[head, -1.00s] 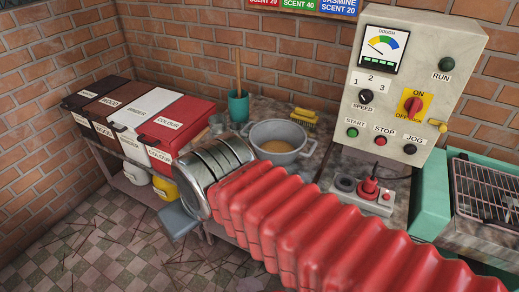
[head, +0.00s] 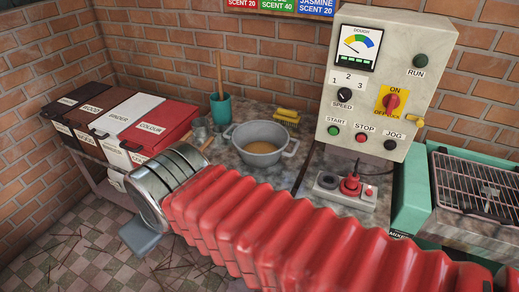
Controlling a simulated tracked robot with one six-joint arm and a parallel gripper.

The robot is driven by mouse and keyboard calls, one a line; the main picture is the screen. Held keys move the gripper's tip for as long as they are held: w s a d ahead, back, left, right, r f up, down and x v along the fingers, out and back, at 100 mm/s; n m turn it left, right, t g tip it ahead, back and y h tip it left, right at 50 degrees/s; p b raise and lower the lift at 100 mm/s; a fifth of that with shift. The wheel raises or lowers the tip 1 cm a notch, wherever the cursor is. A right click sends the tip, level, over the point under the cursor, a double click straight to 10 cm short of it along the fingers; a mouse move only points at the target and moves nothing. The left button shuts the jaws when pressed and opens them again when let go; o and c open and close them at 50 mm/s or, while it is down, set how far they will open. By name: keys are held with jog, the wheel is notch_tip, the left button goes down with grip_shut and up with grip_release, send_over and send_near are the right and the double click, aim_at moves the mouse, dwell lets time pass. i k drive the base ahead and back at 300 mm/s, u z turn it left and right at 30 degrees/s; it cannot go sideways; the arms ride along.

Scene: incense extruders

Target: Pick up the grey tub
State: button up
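The grey tub (head: 258,158) is a round two-handled pot with tan-brown contents. It stands upright on the worktop near the middle of the head view. My arm, in a red ribbed sleeve, crosses in front of it and ends in a ribbed metal wrist to its lower left. A grey-blue piece of my gripper (head: 140,238) shows below that wrist, apart from the tub. The rest of my gripper is hidden behind the wrist, so I cannot see whether it is open or holds anything.
A teal cup (head: 220,110) with a wooden stick, small glasses and a yellow brush (head: 286,117) stand near the tub. Labelled bins (head: 155,122) are at left. A control panel (head: 385,85), a red-knobbed box (head: 347,192) and a wire rack (head: 480,185) are at right.

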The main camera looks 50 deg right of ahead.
aim_at(260, 144)
jog(key=z, duration=0.05)
jog(key=i, duration=1)
jog(key=u, duration=0.05)
